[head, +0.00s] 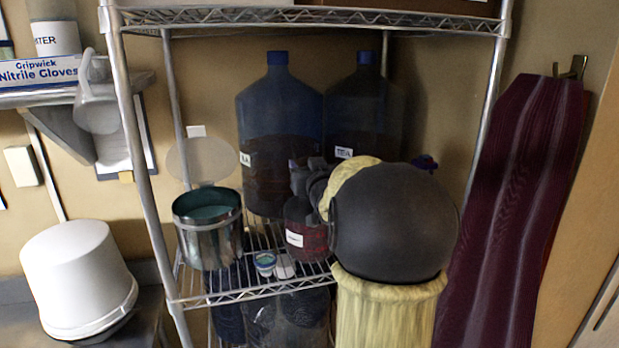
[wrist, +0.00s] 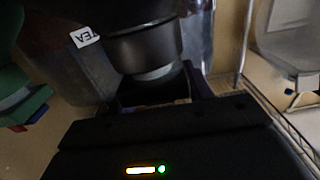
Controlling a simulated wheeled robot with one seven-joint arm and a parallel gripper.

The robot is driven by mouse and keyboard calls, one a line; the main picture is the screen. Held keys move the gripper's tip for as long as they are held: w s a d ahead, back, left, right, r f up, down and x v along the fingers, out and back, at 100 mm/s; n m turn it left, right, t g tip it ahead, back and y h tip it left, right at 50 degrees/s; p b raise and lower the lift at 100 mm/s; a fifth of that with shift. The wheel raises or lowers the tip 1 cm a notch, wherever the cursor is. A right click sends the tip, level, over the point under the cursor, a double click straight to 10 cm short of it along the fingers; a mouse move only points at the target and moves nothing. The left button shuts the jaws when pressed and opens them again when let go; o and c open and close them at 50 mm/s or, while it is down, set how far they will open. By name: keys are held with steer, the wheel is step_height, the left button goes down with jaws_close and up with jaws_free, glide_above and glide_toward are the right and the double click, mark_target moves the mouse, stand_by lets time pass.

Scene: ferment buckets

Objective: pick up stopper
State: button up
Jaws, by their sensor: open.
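A dark grey round piece with a paler lower rim (wrist: 146,46), which looks like the stopper, shows close up in the wrist view. It lies just beyond my gripper (wrist: 155,86), around the gap between the dark fingers. I cannot tell whether they touch it. In the head view my gripper (head: 308,172) is a dark shape above a jar of dark red liquid (head: 306,238) with a white label. My gripper is open. The stopper cannot be made out in the head view, where my gripper and arm cover the area over the jar.
Two large blue-capped jugs (head: 279,115) stand behind on the wire shelf (head: 250,291). A steel pot (head: 209,235) with its lid raised stands left of the jar. Small white-topped cups (head: 265,262) sit in front.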

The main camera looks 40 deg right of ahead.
steer(key=c, duration=1.1)
step_height(320, 180, up, 10)
steer(key=shift+r, duration=0.1)
stand_by(0.3)
